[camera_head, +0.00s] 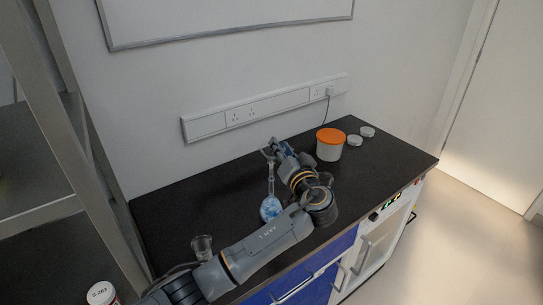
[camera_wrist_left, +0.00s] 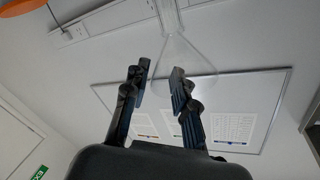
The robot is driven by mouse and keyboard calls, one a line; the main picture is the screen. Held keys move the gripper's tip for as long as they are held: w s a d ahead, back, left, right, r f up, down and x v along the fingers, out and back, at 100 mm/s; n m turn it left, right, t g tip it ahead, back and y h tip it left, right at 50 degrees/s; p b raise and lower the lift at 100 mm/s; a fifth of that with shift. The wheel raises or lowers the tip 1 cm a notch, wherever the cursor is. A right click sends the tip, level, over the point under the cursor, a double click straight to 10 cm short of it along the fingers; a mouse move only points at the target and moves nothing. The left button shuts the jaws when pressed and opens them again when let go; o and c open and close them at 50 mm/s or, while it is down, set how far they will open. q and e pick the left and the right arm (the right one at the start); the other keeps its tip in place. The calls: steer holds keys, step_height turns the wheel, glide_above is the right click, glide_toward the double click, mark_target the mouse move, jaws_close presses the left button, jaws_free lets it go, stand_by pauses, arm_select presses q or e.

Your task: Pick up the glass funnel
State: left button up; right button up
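The clear glass funnel (camera_head: 267,153) stands wide end up above a slim glass neck, over a round flask (camera_head: 270,208) with blue marking or contents on the bench. In the left wrist view, which looks upside down, the funnel's clear cone (camera_wrist_left: 185,62) lies just beyond the fingertips, its stem toward the top edge. My left gripper (camera_head: 276,146) reaches over the bench beside the funnel. In the wrist view its two fingers (camera_wrist_left: 158,88) are apart with nothing held between them. I cannot tell if a finger touches the glass. My right gripper is not in view.
A white tub with an orange lid (camera_head: 330,145) stands right of the gripper, with two small round dishes (camera_head: 355,140) (camera_head: 367,131) beyond. A glass beaker (camera_head: 202,248) stands at the left near my arm. The black bench top (camera_head: 190,205) is clear at the back left.

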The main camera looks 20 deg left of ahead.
arm_select(q)
jaws_close()
steer(key=shift+s+f, duration=0.1)
